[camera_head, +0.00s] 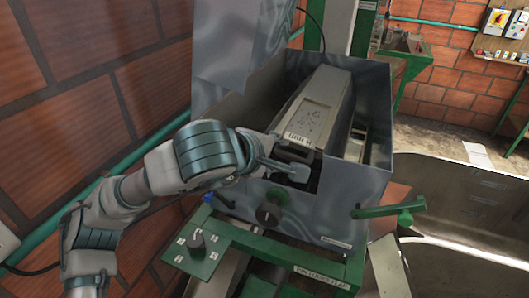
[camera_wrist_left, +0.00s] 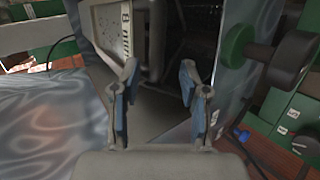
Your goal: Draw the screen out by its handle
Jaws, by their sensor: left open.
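The screen (camera_head: 318,105) looks like a long grey slotted part, tilted inside the open grey metal housing (camera_head: 375,95). A marked plate on its near end also shows at the top left of the left wrist view (camera_wrist_left: 112,28). My left gripper (camera_head: 290,168) is at the housing's front opening, just below the screen's near end. In the left wrist view my left gripper (camera_wrist_left: 160,75) is open, its blue-padded fingers apart with nothing held between them. A dark bar by the fingers may be the screen's handle; I cannot tell, as the gripper partly hides it. My right gripper is out of view.
A black knob (camera_head: 268,214) and a green lever (camera_head: 390,209) stick out from the housing front. A green control panel (camera_head: 205,245) is below. A brick wall (camera_head: 90,60) stands close on the left. A curved metal trough (camera_head: 470,205) lies to the right.

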